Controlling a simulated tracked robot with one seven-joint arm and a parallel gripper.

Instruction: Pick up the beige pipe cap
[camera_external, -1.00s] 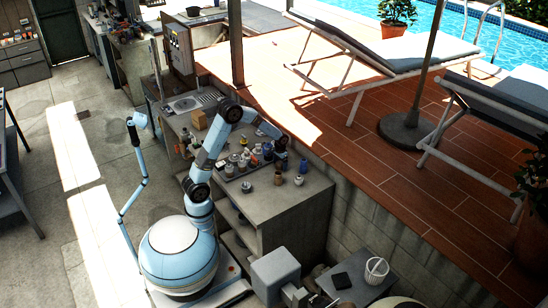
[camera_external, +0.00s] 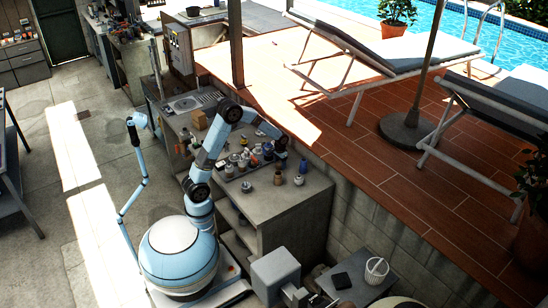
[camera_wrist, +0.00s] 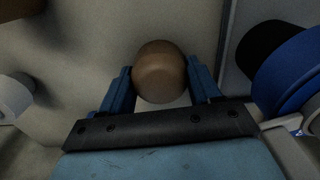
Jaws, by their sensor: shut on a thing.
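In the wrist view, a rounded tan-brown piece, which I take to be the beige pipe cap (camera_wrist: 160,72), sits between the two blue fingers of my gripper (camera_wrist: 160,88). The fingers are shut on its sides, and its smooth rounded face shows. In the outside view my gripper (camera_external: 281,153) is over the grey counter (camera_external: 312,190), near its back edge. The cap is too small and covered to make out there.
A dark tray (camera_external: 230,172) with several small jars and bottles is left of my gripper. A brown jar (camera_external: 277,178) and a beige one (camera_external: 298,180) stand on the counter's front part. In the wrist view, a blue item (camera_wrist: 290,75) is close on the right and a white one (camera_wrist: 14,97) on the left.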

